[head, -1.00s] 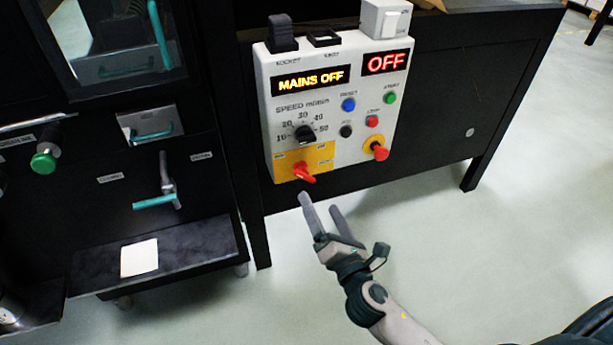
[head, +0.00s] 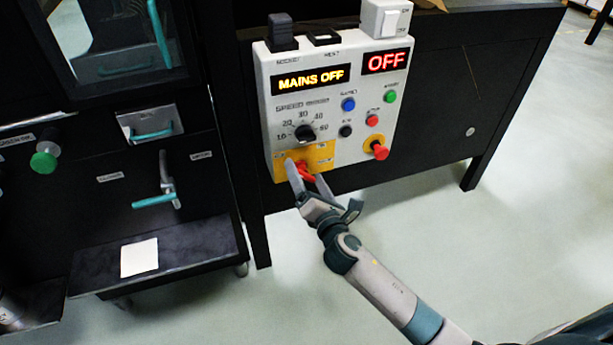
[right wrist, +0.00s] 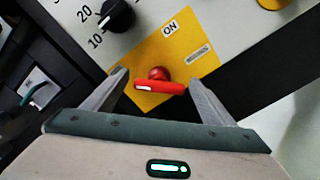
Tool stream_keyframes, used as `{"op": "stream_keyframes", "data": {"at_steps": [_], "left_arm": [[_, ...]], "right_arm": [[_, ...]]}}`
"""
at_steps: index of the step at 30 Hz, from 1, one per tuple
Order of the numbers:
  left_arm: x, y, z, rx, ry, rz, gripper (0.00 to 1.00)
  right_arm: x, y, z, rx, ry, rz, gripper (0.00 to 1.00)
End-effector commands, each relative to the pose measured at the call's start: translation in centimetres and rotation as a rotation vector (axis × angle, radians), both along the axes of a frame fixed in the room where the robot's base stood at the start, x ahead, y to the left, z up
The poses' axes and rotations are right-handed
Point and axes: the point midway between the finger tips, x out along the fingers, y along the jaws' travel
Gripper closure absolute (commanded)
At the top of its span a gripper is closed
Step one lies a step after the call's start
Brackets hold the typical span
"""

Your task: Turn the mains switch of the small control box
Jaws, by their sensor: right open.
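The small control box (head: 330,100) is a white panel on the front of a black bench, with displays reading "MAINS OFF" and "OFF". Its mains switch is a red handle (head: 304,168) on a yellow plate (head: 320,156) at the lower left. My right gripper (head: 306,170) is open, with its fingers on both sides of the red handle. In the right wrist view the handle (right wrist: 160,87) lies roughly crosswise between the two fingertips (right wrist: 157,84), with gaps visible on both sides. The "ON" mark shows above it. My left gripper is not in view.
A black speed knob (head: 304,133) sits above the switch, and a red mushroom button (head: 379,150) on a yellow base is to its right. A black cabinet with teal handles (head: 154,200) stands at left. The floor below the box is clear.

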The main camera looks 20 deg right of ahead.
Motion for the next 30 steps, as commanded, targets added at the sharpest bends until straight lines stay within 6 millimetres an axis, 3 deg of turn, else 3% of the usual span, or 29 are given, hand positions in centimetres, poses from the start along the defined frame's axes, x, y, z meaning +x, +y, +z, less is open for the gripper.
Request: {"op": "stream_keyframes", "data": {"at_steps": [4, 9, 20, 30], "left_arm": [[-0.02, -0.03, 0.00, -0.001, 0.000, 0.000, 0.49], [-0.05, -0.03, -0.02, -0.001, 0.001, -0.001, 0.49], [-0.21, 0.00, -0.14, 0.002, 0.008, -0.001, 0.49], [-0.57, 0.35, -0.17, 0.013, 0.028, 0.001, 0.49]], "right_arm": [[-0.03, 0.01, -0.01, 0.000, 0.000, 0.000, 0.24], [-0.04, 0.01, -0.01, 0.000, 0.000, 0.000, 0.63], [-0.07, 0.00, -0.05, 0.029, 0.002, -0.001, 0.63], [-0.07, -0.04, -0.07, 0.194, 0.008, -0.001, 0.63]]}}
